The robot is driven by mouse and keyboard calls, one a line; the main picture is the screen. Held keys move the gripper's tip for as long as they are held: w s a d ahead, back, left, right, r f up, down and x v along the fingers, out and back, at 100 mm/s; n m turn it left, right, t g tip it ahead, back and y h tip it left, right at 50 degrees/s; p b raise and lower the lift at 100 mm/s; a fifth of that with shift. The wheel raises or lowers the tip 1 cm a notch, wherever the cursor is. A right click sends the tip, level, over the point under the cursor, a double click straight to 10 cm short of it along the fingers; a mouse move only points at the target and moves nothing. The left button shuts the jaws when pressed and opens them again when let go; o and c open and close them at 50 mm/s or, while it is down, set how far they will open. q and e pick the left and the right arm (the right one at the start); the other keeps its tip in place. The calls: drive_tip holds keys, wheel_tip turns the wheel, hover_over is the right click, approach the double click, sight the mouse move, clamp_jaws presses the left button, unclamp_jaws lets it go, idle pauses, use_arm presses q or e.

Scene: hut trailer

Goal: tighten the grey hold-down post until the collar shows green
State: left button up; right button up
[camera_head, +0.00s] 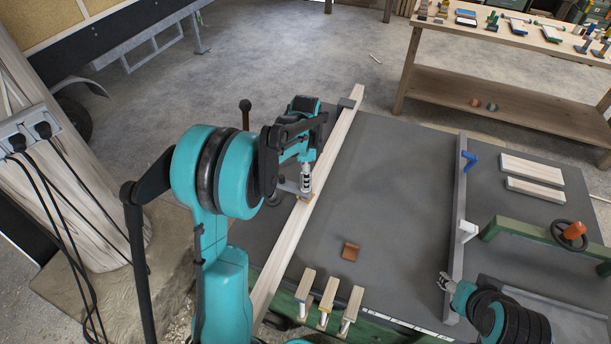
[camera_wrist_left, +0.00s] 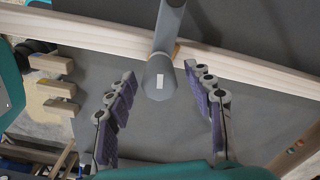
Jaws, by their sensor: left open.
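The grey hold-down post (camera_wrist_left: 160,78) stands between my left gripper's spread fingers in the left wrist view, with a small white mark on its near face. A gap shows on both sides, so the fingers do not touch it. A brown pad by the post meets a long pale wooden beam (camera_wrist_left: 100,35). My left gripper (camera_wrist_left: 160,108) is open. In the head view my left gripper (camera_head: 306,180) is over the beam (camera_head: 325,160), and my arm hides most of the post. I see no green on it. My right gripper (camera_head: 445,283) hangs low at the right; its fingers are too small to judge.
The dark bench top (camera_head: 390,190) is mostly clear in the middle. A small brown block (camera_head: 350,251) lies there. Three short wooden pieces (camera_head: 328,296) stand at the front edge. A grey rail (camera_head: 459,215) and a green bar (camera_head: 525,238) with a handwheel lie to the right.

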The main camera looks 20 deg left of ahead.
use_arm(q)
wheel_tip(320, 180, up, 12)
drive_tip(key=shift+f, duration=0.25)
idle(0.8)
drive_tip(key=n, duration=0.3)
drive_tip(key=f+n, duration=0.1)
drive_tip(key=n, duration=0.3)
drive_tip(key=shift+f, duration=0.1)
drive_tip(key=n, duration=0.2)
drive_tip(key=f+n, duration=0.1)
drive_tip(key=n, duration=0.2)
drive_tip(key=shift+n+p, duration=0.3)
drive_tip(key=shift+p, duration=0.05)
drive_tip(key=n, duration=0.5)
drive_tip(key=shift+f, duration=0.35)
drive_tip(key=n, duration=0.3)
drive_tip(key=f+n, duration=0.1)
drive_tip(key=n, duration=0.2)
drive_tip(key=shift+f, duration=0.2)
wheel_tip(320, 180, down, 8)
drive_tip(key=shift+r+b, duration=0.25)
drive_tip(key=shift+b, duration=0.55)
